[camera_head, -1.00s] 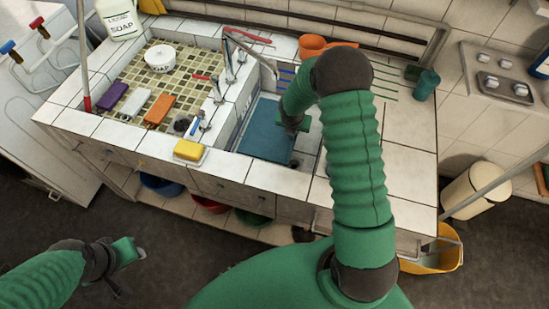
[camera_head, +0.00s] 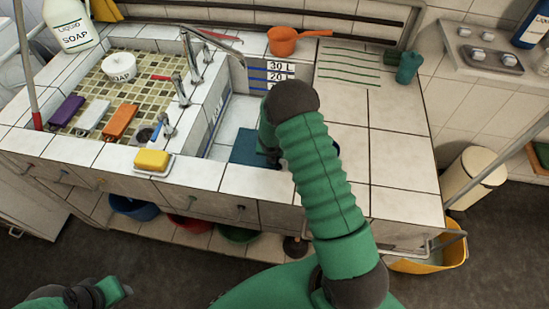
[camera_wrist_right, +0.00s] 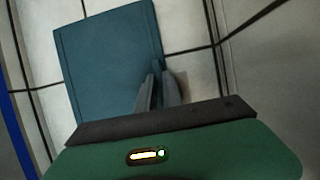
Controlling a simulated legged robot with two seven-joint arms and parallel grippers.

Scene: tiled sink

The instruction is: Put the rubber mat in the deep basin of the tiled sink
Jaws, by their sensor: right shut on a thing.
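The teal rubber mat (camera_head: 245,147) is in the front part of the deep basin (camera_head: 233,116), partly hidden by my right arm in the head view. In the right wrist view the mat (camera_wrist_right: 100,62) is a flat teal sheet over white tiles. My right gripper (camera_head: 271,158) is down at the basin, largely hidden by its own arm. In the wrist view its fingers (camera_wrist_right: 157,92) are shut on the mat near one edge. I cannot tell if the mat touches the basin floor. My left gripper (camera_head: 122,291) is low at the lower left, away from the sink; its fingers are unclear.
The shallow mosaic basin (camera_head: 125,88) on the left holds a soap tub (camera_head: 118,67) and several coloured blocks. A yellow sponge (camera_head: 152,159) sits on the front rim. Taps (camera_head: 180,90) stand between the basins. An orange pan (camera_head: 284,40) lies behind. The right-hand counter (camera_head: 400,130) is largely clear.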

